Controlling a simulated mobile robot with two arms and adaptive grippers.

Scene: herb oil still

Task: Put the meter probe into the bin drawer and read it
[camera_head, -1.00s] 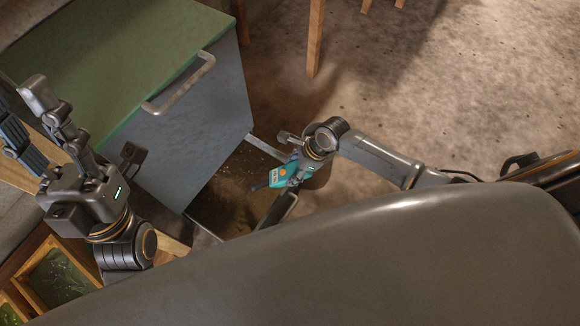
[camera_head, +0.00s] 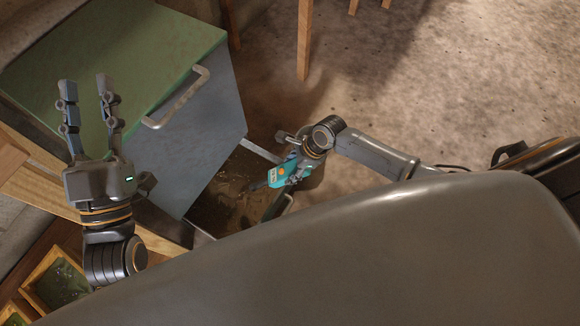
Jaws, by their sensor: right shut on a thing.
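The teal meter (camera_head: 284,176) with an orange button is in my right gripper (camera_head: 292,168), which is shut on it. Its dark probe end (camera_head: 258,186) points left over the open bin drawer (camera_head: 262,150). The drawer holds dark brown material (camera_head: 225,192). I cannot tell whether the probe touches it. The meter's reading is too small to make out. My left gripper (camera_head: 87,92) is open and empty, its fingers pointing up the picture in front of the green cabinet top.
The grey-blue cabinet (camera_head: 195,130) with a green top (camera_head: 130,50) and a bar handle (camera_head: 178,100) stands beside the drawer. Wooden trays (camera_head: 58,280) lie at lower left. Wooden legs (camera_head: 304,40) stand at the top. The floor at right is clear.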

